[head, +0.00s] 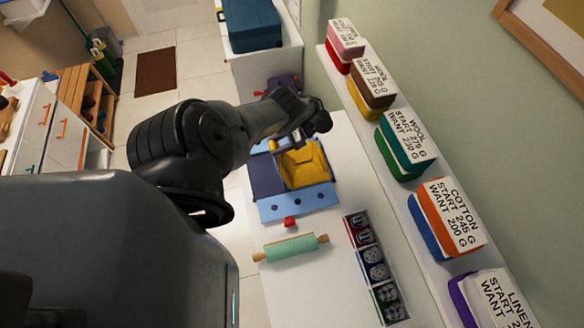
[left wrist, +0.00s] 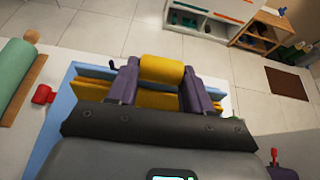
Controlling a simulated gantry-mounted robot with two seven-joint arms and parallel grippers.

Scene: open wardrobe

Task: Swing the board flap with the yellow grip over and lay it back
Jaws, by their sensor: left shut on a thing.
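In the left wrist view, the yellow grip (left wrist: 162,68) is a short cylinder between two purple jaw-like pieces. My left gripper (left wrist: 161,84) is shut on the yellow grip. In the head view my wrist hangs over the board's far edge and partly hides the flap; the flap's exact angle is unclear. My right gripper is in neither view.
A green rolling pin (head: 290,248) lies in front of the board, with a red knob (head: 290,222) between. A tray with patterned round pieces (head: 371,262) lies to its right. A shelf of labelled cloth stacks (head: 403,145) runs along the wall. A blue case (head: 252,25) stands beyond.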

